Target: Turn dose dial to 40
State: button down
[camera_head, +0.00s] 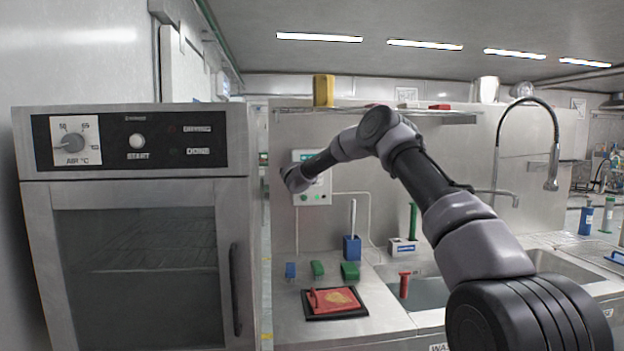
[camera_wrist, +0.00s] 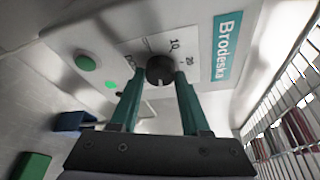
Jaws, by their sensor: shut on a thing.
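The dose dial (camera_wrist: 161,69) is a round black knob on a white control box with a teal "Brodeska" label (camera_wrist: 227,45). The numbers 10 and 20 show on its scale; 40 cannot be read. A small light mark shows on the dial's lower edge, but its setting is unclear. My gripper (camera_wrist: 160,73) is shut on the dial, one finger on each side of it. In the head view the control box (camera_head: 325,185) hangs on the back wall, and my arm's end covers the dial.
An oven (camera_head: 140,190) stands at the left. A wire rack (camera_wrist: 285,125) is at the right in the wrist view.

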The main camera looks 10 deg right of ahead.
jog(key=shift+c, duration=1.9)
grip_release()
jog(key=v, duration=1)
jog(key=shift+s+a, duration=0.15)
jog(key=shift+s, duration=0.2)
jog(key=shift+r, duration=0.1)
